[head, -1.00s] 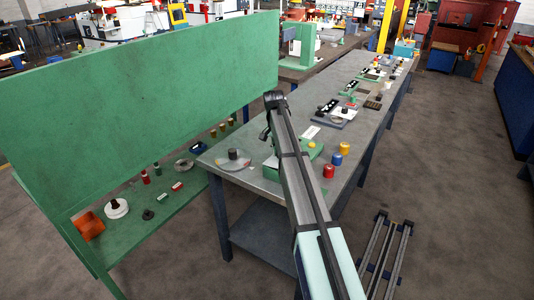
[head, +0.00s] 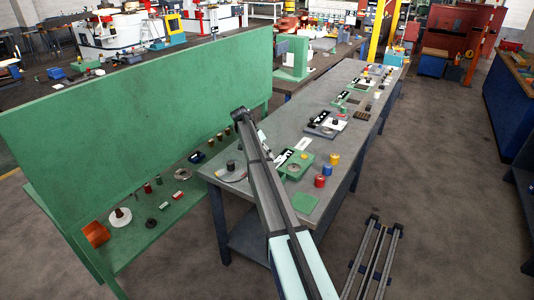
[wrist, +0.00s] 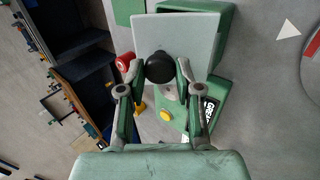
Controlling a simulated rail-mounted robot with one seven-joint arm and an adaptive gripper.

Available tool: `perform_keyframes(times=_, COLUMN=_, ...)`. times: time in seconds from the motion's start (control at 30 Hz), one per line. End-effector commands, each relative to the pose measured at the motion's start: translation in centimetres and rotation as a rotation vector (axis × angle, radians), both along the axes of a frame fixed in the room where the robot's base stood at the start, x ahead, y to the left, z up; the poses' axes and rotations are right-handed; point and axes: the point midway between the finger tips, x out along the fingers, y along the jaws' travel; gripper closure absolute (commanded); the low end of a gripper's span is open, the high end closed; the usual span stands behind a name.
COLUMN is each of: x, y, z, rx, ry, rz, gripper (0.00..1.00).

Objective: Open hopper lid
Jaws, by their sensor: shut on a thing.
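In the wrist view, my gripper (wrist: 160,82) is shut on a round black knob (wrist: 160,67), with one finger on each side. The knob stands in front of a flat pale grey-green plate (wrist: 185,32), which looks like the hopper lid. Behind and below the plate is a green housing (wrist: 209,98) with a yellow button (wrist: 166,115) and a black-and-white label. The plate hides part of the housing, so I cannot tell its angle well. In the head view my arm covers most of the gripper and knob.
In the head view, the long grey bench (head: 337,103) carries a green fixture (head: 296,165), red (head: 320,181), blue and yellow pots, and more fixtures further back. A tall green panel (head: 130,105) stands to the left.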

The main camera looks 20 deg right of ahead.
Motion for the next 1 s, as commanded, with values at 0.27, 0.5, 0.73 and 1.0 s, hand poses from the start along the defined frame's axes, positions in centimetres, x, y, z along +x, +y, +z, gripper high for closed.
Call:
perform_keyframes(times=0.27, x=0.28, y=0.08, z=0.02, rx=-0.021, ry=0.021, rz=0.004, gripper=1.00)
perform_keyframes(times=0.5, x=0.30, y=0.07, z=-0.13, rx=-0.024, ry=0.022, rz=0.003, gripper=1.00)
perform_keyframes(times=0.73, x=0.34, y=0.06, z=-0.14, rx=-0.023, ry=0.021, rz=0.003, gripper=0.48)
perform_keyframes(times=1.0, x=0.29, y=0.08, z=-0.08, rx=-0.022, ry=0.023, rz=0.002, gripper=0.40)
